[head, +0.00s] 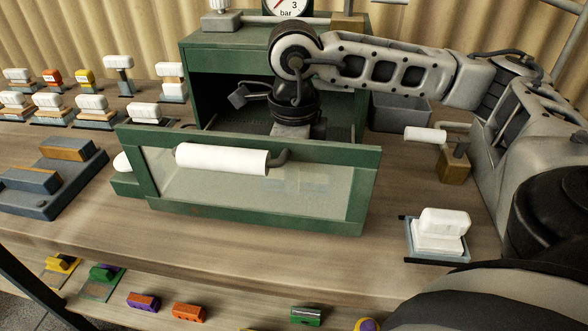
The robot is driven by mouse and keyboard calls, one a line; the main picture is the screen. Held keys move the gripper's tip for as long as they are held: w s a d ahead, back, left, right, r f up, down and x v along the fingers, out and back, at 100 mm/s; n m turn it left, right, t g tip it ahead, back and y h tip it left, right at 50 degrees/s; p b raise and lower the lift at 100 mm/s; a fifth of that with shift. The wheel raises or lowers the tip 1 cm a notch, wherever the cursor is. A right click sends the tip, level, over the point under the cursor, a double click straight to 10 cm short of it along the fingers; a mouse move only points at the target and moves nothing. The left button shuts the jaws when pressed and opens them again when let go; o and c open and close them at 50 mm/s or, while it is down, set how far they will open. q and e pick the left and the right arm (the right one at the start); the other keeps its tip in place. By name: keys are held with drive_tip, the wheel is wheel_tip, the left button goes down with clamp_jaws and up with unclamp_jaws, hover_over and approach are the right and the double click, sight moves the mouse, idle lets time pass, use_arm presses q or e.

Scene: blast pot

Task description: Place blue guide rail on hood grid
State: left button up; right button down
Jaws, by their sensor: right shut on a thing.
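The green hood (228,55) stands at the back middle, with its dark inside facing me. Its green-framed glass front panel (250,207) with a white handle (222,159) is lowered in front of the opening. My right gripper (291,131) points down inside the opening. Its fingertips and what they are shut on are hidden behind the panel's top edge. I cannot make out the blue guide rail or the hood grid; only faint pale patches show through the glass. My left gripper is out of view.
A grey-blue slotted block (45,185) sits at left, with several white-handled pieces behind it. A grey bin (402,108) stands right of the hood. A white-topped piece (440,228) sits at front right. Small coloured blocks (143,301) line the lower front shelf.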

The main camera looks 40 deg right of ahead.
drive_tip(key=c, duration=1.1)
unclamp_jaws()
drive_tip(key=shift+f, duration=0.1)
wheel_tip(320, 180, up, 12)
drive_tip(key=shift+r+p, duration=0.2)
drive_tip(key=shift+p, duration=0.6)
